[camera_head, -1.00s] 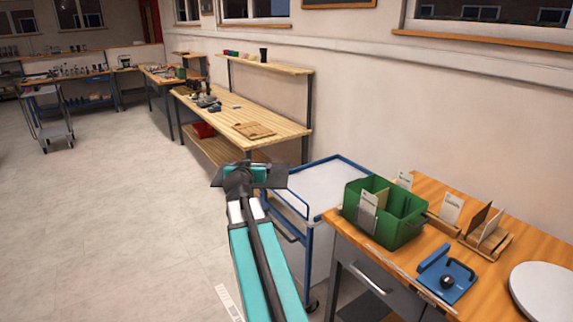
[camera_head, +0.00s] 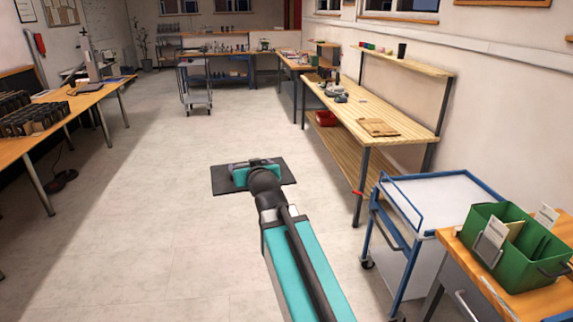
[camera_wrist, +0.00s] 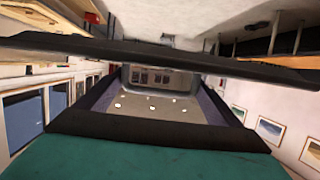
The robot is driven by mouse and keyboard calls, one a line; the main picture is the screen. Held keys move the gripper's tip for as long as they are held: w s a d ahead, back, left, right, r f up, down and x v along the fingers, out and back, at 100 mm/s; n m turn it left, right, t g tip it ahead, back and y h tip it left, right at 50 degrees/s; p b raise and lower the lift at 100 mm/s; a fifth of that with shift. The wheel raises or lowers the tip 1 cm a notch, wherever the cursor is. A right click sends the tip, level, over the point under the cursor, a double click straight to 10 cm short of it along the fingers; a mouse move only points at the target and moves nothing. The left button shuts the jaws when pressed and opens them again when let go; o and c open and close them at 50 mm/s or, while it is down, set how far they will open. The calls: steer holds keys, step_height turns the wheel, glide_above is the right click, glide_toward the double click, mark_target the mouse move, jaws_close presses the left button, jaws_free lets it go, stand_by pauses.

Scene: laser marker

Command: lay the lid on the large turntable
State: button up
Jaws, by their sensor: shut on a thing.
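My gripper (camera_head: 250,172) is at the end of my outstretched arm, over open floor in the middle of the head view. It is shut on the lid (camera_head: 222,182), a flat dark grey plate that sticks out on both sides of the gripper. In the wrist view the lid (camera_wrist: 150,50) shows edge-on as a dark band across the upper part. My arm hides part of the lid in the head view. No turntable shows in either view now.
A blue-framed cart (camera_head: 440,190) stands at right, beside a wooden table (camera_head: 545,300) with a green bin (camera_head: 535,255). A long workbench (camera_head: 385,110) runs along the right wall. Another table (camera_head: 20,145) with dark racks is at left. The floor (camera_head: 130,230) between is clear.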

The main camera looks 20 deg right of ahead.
mark_target(228, 179)
steer(key=a, duration=0.2)
steer(key=a+n+y, duration=0.1)
steer(key=a, duration=0.2)
steer(key=a+y, duration=0.1)
steer(key=a, duration=0.1)
steer(key=shift+s+a+r+n, duration=0.15)
steer(key=shift+a+r+n, duration=0.15)
steer(key=shift+a+r, duration=0.1)
